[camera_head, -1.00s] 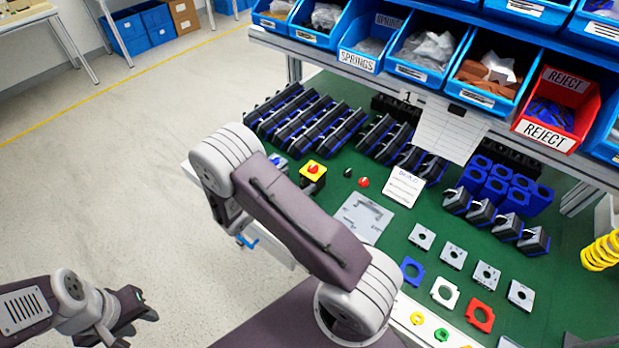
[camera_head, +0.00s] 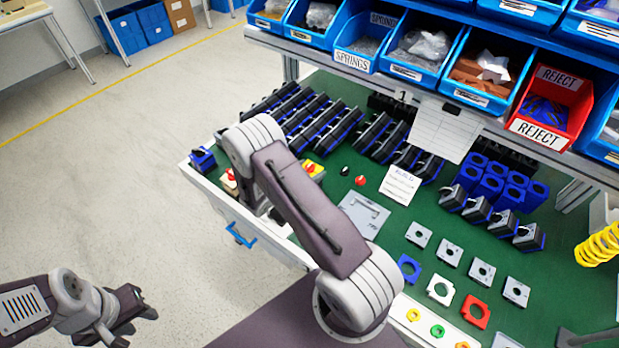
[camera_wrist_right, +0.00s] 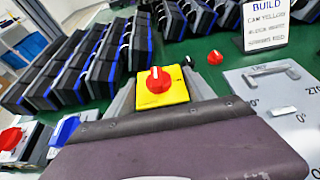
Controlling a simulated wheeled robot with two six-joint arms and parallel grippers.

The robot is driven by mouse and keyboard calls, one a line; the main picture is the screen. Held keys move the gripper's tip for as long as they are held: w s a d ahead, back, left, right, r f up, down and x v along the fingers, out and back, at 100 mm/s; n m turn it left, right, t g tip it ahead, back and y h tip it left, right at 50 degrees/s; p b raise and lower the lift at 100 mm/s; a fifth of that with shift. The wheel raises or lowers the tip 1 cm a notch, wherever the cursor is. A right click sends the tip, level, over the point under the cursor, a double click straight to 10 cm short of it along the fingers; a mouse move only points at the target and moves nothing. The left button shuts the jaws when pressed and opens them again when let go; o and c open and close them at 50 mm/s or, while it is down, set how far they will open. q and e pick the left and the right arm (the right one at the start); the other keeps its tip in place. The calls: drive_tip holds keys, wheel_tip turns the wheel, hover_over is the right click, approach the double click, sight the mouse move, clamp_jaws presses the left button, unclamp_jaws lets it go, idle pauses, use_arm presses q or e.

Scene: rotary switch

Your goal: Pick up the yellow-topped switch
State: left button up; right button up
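The yellow-topped switch (camera_head: 314,170) has a red knob and stands on the green table, partly hidden behind my right arm in the head view. In the right wrist view the yellow-topped switch (camera_wrist_right: 162,91) is upright, its yellow plate and red knob facing up. My right gripper (camera_wrist_right: 161,95) appears open, with a grey finger on each side of the switch; I cannot tell whether they touch it. My right gripper is hidden by the arm in the head view. My left gripper (camera_head: 139,325) looks open and empty over the floor, away from the table.
A blue-topped switch (camera_head: 203,158) and a red-knobbed switch (camera_head: 230,180) stand near the table's left edge. Rows of black-and-blue parts (camera_head: 312,118) lie behind. Parts bins (camera_head: 550,107) hang above.

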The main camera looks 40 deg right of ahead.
sight(310, 165)
drive_tip(key=c, duration=1.1)
wheel_tip(310, 165, up, 4)
drive_tip(key=shift+r, duration=0.2)
drive_tip(key=shift+s+a+r+p, duration=0.15)
drive_tip(key=shift+s+r, duration=0.95)
drive_tip(key=shift+s, duration=0.85)
drive_tip(key=shift+s+a+r+p, duration=0.1)
drive_tip(key=shift+s+r+p, duration=0.1)
drive_tip(key=shift+s+r, duration=1.35)
drive_tip(key=shift+s+a+r+p, duration=0.15)
drive_tip(key=shift+s+r, duration=0.5)
drive_tip(key=shift+s, duration=1.7)
